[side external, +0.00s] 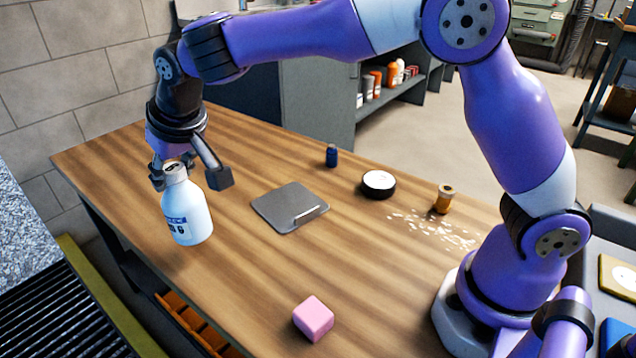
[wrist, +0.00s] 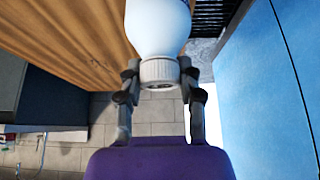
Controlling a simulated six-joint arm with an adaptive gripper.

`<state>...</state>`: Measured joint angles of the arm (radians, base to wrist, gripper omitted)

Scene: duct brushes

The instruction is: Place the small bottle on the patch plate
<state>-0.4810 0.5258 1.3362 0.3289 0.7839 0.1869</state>
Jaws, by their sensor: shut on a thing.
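A white bottle (side external: 188,212) with a blue label hangs upright from my gripper (side external: 186,174), to the left of the plate and over the table's left part. My gripper is shut on its neck and cap. In the wrist view, the two fingers sit either side of the ribbed cap of the bottle (wrist: 158,30). The patch plate appears to be the flat grey plate (side external: 278,207) with a light bar on it, lying on the wooden table. The plate is apart from the bottle and has no bottle on it.
The wooden table (side external: 240,290) also holds a pink block (side external: 313,319), a small dark blue bottle (side external: 331,156), a round black-and-white item (side external: 378,184), an amber jar or spool (side external: 444,199) and scattered pale bits (side external: 432,229). Free room surrounds the plate.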

